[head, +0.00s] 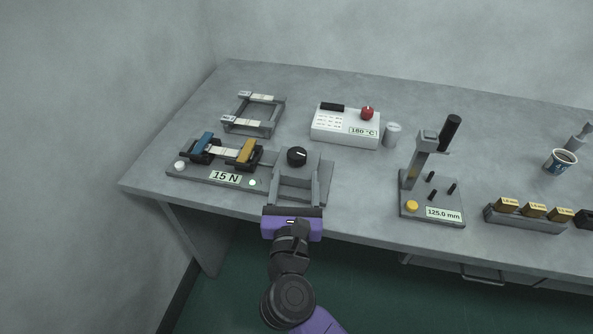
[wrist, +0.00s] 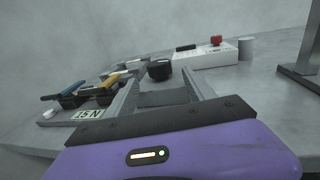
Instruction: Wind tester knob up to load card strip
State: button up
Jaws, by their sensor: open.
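The tester (head: 217,184) stands at the left front of the table, with a label reading 15 N. Its black knob (head: 297,156) has a light mark on top. The card strip (head: 222,150) spans between a blue clamp lever (head: 203,142) and a yellow clamp lever (head: 246,151). My gripper (head: 296,172) is open and empty, its fingers pointing toward the knob from the front. In the wrist view the knob (wrist: 160,69) lies beyond and between the fingertips. I see no contact with it.
Behind the tester is a grey rack (head: 254,112) with pale strips. A white box (head: 345,126) reading 180 °C has a red knob, with a grey cylinder (head: 392,133) beside it. A stand (head: 418,170) labelled 125.0 mm is to the right. The table's front edge lies beneath my gripper.

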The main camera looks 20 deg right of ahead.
aim_at(295, 164)
jog(key=shift+s+f+b, duration=0.1)
jog(key=shift+b, duration=0.25)
jog(key=shift+w+d, duration=0.2)
jog(key=shift+w, duration=0.3)
jog(key=x, duration=0.6)
jog(key=shift+w+d, duration=0.1)
jog(key=shift+w, duration=0.25)
grip_shut()
